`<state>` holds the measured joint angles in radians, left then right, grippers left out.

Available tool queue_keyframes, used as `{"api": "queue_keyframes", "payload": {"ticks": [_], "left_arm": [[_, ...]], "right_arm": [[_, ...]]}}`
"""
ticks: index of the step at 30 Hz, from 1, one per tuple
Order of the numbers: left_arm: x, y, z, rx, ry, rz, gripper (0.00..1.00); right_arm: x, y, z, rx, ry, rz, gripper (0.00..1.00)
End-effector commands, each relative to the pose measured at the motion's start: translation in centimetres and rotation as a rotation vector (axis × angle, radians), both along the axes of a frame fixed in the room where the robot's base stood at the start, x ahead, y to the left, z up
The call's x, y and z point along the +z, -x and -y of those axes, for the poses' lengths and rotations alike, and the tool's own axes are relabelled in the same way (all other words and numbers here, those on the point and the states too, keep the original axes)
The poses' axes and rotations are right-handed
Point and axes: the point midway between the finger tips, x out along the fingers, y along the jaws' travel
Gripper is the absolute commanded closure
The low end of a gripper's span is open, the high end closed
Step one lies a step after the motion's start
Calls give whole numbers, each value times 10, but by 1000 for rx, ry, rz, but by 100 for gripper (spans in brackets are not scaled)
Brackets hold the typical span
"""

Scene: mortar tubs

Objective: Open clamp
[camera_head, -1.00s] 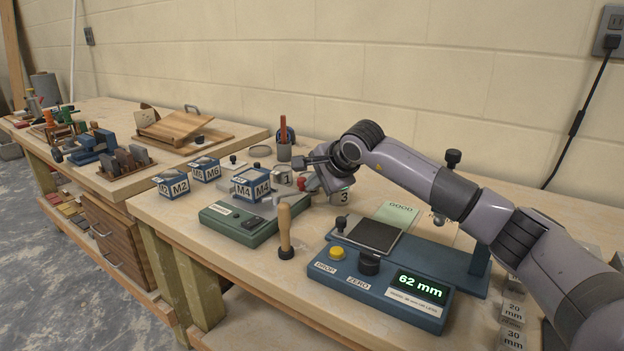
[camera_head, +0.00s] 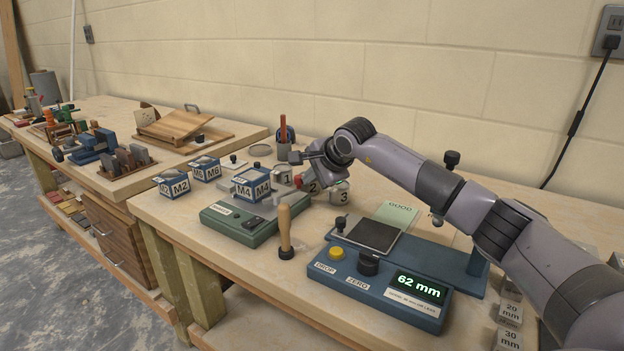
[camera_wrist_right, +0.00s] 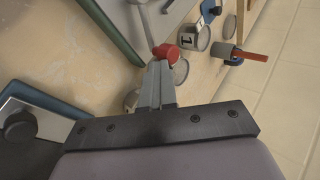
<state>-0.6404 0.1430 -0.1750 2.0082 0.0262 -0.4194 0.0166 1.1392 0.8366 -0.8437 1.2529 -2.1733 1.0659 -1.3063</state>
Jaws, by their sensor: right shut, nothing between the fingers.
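The clamp sits on the green base (camera_head: 238,226) in the head view, with a grey arm ending in a red knob (camera_head: 299,181). The red knob (camera_wrist_right: 165,51) also shows in the right wrist view, at the end of a grey rod. My right gripper (camera_head: 304,178) is low at the knob, and its fingers partly hide this area in the head view. In the wrist view its closed grey fingers (camera_wrist_right: 158,72) are right at the knob with nothing between them. I cannot tell if they touch it. My left gripper is out of view.
Numbered pots stand close by, such as pot 3 (camera_head: 340,192). The M4 box (camera_head: 250,186) is by the green base. A wooden-handled tool (camera_head: 285,228) stands in front. The blue gauge (camera_head: 385,278) reading 62 mm lies under my right arm.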

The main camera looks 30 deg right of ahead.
Motion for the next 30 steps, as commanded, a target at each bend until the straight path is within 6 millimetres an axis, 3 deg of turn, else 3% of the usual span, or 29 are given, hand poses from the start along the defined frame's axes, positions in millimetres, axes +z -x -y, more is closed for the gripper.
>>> {"api": "queue_keyframes", "payload": {"ticks": [14,30], "left_arm": [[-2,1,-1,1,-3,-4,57],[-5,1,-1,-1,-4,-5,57]], "right_arm": [[4,3,2,-2,2,4,100],[47,48,1,1,1,3,100]]}}
